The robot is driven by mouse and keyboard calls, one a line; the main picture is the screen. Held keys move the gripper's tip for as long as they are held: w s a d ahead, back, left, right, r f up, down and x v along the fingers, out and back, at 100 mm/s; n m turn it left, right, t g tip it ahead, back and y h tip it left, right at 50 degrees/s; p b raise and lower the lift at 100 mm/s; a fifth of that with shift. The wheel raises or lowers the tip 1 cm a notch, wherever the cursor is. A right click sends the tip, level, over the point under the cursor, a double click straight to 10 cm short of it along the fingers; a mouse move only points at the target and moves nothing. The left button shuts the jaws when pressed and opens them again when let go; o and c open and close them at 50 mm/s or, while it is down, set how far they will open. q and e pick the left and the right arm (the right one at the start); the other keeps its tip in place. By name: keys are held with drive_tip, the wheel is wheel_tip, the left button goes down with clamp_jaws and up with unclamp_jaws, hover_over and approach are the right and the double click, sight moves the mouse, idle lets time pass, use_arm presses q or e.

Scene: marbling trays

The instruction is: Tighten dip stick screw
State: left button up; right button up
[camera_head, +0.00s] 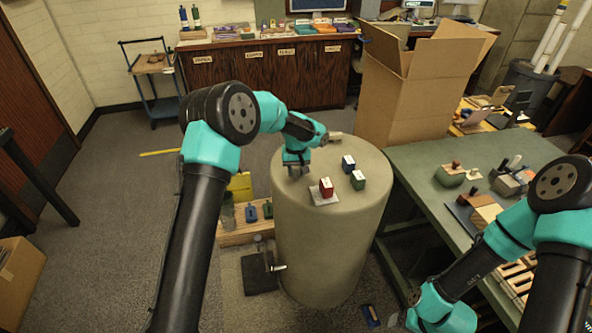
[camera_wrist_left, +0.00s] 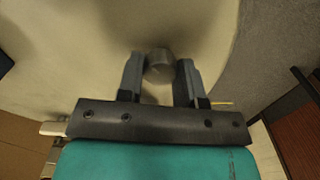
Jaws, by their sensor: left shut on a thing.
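A round grey metal screw head (camera_wrist_left: 159,64) stands on the pale top of a large drum in the left wrist view. My left gripper (camera_head: 298,172) is over the left part of the drum (camera_head: 325,235) top, pointing down. Its two fingers are on either side of the screw head, shut on it. In the head view the screw is hidden behind the gripper. My right arm is at the lower right, and its gripper fingers are not visible.
Red (camera_head: 326,187), blue (camera_head: 348,163) and green (camera_head: 358,180) blocks stand on the drum top right of my left gripper. The red one is on a white square. A green table (camera_head: 420,175) and an open cardboard box (camera_head: 405,105) stand close by.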

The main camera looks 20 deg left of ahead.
use_arm(q)
drive_tip(key=m, duration=0.5)
drive_tip(key=shift+m, duration=0.3)
drive_tip(key=m, duration=2.1)
drive_tip(key=shift+m, duration=0.4)
drive_tip(key=m, duration=0.5)
drive_tip(key=shift+r, duration=0.1)
drive_tip(key=m, duration=0.5)
drive_tip(key=shift+m, duration=0.4)
drive_tip(key=m, duration=0.5)
